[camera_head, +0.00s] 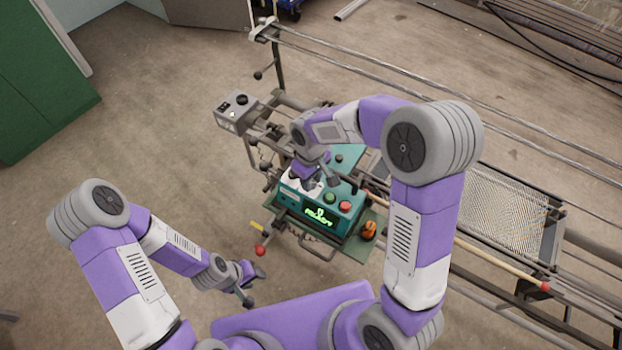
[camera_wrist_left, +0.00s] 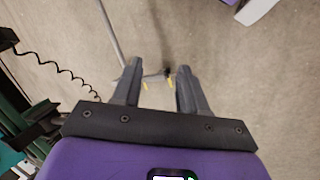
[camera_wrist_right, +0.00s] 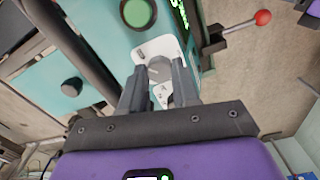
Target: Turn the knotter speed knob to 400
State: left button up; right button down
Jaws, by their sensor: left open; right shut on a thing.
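The knotter's teal control box (camera_head: 290,205) stands at the centre of the head view. The speed knob (camera_wrist_right: 159,70) is a small grey knob on a white scale plate (camera_wrist_right: 168,47) in the right wrist view. My right gripper (camera_wrist_right: 160,74) is shut on it from above, with one finger on each side. The fingers partly cover the scale, and its numbers are too small to read. In the head view my right wrist hides the knob. My left gripper (camera_wrist_left: 160,72) is open and empty, over bare floor; it also shows in the head view (camera_head: 250,285).
The box carries a green button (camera_head: 330,198), a red button (camera_head: 345,206) and a lit green display (camera_head: 320,217). A red-ball lever (camera_head: 260,250) sticks out near its front. A grey switch box (camera_head: 236,112) stands behind left. The loom frame runs right; the left floor is free.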

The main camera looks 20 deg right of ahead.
jog(key=shift+m, duration=0.4)
jog(key=c, duration=0.8)
grip_release()
